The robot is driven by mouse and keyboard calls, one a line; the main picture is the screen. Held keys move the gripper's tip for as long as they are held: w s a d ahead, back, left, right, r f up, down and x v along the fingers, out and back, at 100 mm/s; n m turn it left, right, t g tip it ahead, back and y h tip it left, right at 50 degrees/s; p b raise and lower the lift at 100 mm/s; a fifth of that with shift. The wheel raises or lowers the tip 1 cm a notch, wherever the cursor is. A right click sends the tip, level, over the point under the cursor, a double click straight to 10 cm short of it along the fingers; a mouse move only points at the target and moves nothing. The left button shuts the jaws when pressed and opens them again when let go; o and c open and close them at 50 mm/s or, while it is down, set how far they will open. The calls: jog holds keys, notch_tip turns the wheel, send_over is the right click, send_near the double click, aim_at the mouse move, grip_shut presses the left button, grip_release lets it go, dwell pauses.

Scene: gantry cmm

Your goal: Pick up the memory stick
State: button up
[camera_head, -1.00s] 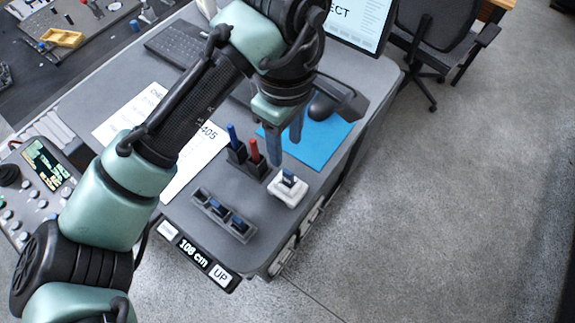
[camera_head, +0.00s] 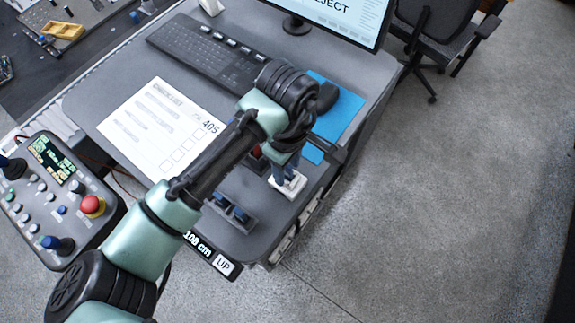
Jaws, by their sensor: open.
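A small white holder (camera_head: 290,189) stands near the desk's front right corner. The small blue stick upright in it, likely the memory stick, is now mostly hidden by my gripper (camera_head: 285,172). My gripper points down with its blue-grey fingers open at the holder, seemingly around the stick; I cannot tell whether they touch it. A dark rack (camera_head: 237,222) with small blue sticks in its slots lies to the left of the holder, partly behind my arm.
A dark pen stand with a red item (camera_head: 256,152) is close behind my gripper, mostly covered by my arm. The keyboard (camera_head: 205,52), checklist sheet (camera_head: 155,125), blue mat (camera_head: 345,103) with mouse, monitor (camera_head: 330,15) and control box (camera_head: 62,185) surround it.

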grip_shut()
jog(key=shift+r, duration=0.1)
dwell(0.3)
notch_tip(320, 180, up, 10)
jog(key=shift+f+b, duration=0.1)
jog(key=shift+b, duration=0.9)
notch_tip(320, 180, up, 4)
jog(key=p, duration=0.5)
jog(key=shift+f, duration=0.25)
